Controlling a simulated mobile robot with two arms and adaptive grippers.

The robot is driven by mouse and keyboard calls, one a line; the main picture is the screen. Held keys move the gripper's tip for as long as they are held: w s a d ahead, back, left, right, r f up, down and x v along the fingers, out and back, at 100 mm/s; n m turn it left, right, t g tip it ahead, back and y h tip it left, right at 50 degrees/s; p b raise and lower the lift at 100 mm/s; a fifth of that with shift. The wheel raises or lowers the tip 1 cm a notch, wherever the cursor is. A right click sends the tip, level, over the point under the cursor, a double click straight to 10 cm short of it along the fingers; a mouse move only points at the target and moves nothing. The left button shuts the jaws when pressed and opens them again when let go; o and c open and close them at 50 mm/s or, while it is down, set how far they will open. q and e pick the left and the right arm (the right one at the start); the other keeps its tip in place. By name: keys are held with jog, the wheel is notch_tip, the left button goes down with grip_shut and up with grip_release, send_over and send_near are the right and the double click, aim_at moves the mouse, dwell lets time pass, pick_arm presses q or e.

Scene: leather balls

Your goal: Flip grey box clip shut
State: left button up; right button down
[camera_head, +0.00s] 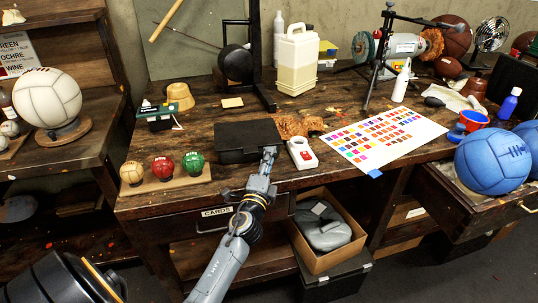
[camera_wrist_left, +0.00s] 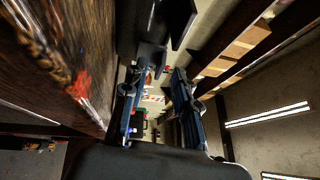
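A dark grey, flat box (camera_head: 248,138) lies on the wooden workbench near its front edge, with its lid down. My left gripper (camera_head: 268,156) is at the box's front right corner, at about the height of its front face. In the left wrist view the two fingers of my left gripper (camera_wrist_left: 157,100) stand apart, with a gap and nothing clearly held between them. A dark form (camera_wrist_left: 150,25), perhaps part of the box, is just beyond the fingertips. The clip cannot be made out, and I cannot tell whether the gripper touches the box. My right gripper is not in view.
A white device with a red part (camera_head: 302,153) stands close right of the gripper. Three small balls on a wooden stand (camera_head: 165,181) are to the left. A colour chart (camera_head: 385,138) lies to the right. A drawer labelled CARDS (camera_head: 216,212) and an open carton (camera_head: 328,256) are below.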

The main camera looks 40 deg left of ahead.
pick_arm(q)
jog(key=shift+w+a+r, duration=0.1)
jog(key=shift+w+a, duration=0.15)
jog(key=shift+w, duration=0.35)
grip_shut()
jog(key=r+g+p, duration=0.1)
jog(key=p, duration=0.5)
jog(key=shift+w+a+r+n+p, duration=0.1)
jog(key=shift+n+p, duration=0.3)
jog(key=shift+g+h+p, duration=0.3)
jog(key=shift+p, duration=0.15)
jog(key=shift+f, duration=0.25)
